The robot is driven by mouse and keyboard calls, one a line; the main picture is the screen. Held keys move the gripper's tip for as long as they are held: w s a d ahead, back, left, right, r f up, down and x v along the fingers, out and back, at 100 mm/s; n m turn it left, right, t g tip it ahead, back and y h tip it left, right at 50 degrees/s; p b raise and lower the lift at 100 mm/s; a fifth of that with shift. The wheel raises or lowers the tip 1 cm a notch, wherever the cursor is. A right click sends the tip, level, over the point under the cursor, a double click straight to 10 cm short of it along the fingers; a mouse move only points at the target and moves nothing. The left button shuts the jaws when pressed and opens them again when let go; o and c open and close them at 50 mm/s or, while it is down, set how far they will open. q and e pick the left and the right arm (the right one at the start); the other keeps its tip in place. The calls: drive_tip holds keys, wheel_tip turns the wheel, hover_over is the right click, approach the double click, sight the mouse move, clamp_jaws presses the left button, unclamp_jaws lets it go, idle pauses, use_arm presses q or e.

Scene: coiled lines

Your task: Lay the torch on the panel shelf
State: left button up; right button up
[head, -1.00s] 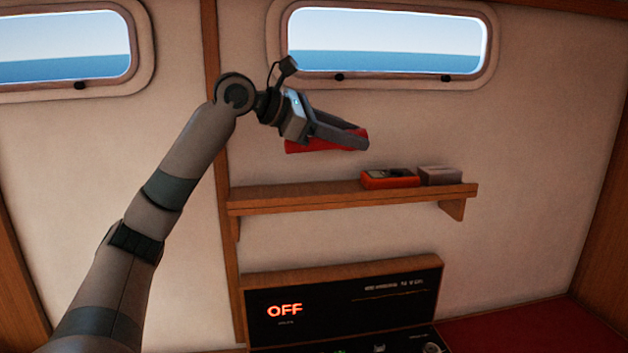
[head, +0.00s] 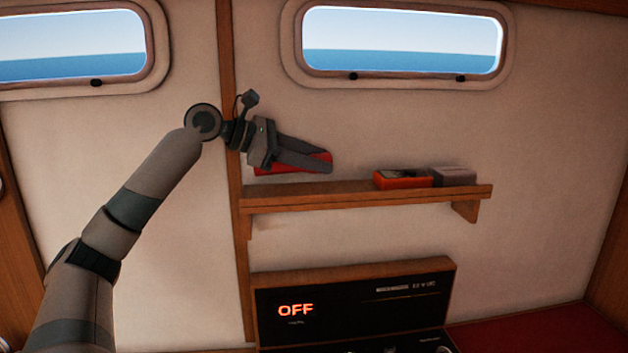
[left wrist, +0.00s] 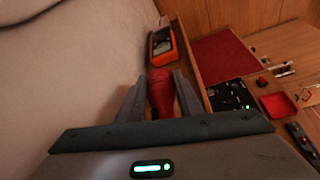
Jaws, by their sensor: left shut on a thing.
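The red torch (head: 262,169) is held sideways between the fingers of my left gripper (head: 310,160), which is shut on it. It also shows between the fingers in the left wrist view (left wrist: 160,90). The torch is over the left part of the wooden panel shelf (head: 340,198), close above its top; I cannot tell whether it touches. The fingers hide part of the torch. My right gripper is in neither view.
An orange meter (head: 402,180) and a grey box (head: 453,176) sit on the shelf's right part. The shelf's left and middle are clear. Below is a black panel (head: 350,305) reading OFF. A red tray (left wrist: 279,106) shows in the wrist view.

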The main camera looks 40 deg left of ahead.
sight(314, 173)
use_arm(q)
drive_tip(key=shift+s+a+f, duration=0.1)
drive_tip(key=shift+a+f, duration=0.1)
drive_tip(key=shift+f, duration=0.1)
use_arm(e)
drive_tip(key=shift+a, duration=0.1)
use_arm(q)
drive_tip(key=shift+f, duration=0.85)
drive_tip(key=shift+f+p, duration=0.35)
drive_tip(key=shift+f, duration=0.55)
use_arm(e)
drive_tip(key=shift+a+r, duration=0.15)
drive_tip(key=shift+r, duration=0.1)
use_arm(q)
drive_tip(key=shift+f, duration=0.1)
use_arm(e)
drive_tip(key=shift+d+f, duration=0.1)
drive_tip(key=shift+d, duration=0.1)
use_arm(q)
drive_tip(key=o, duration=1.2)
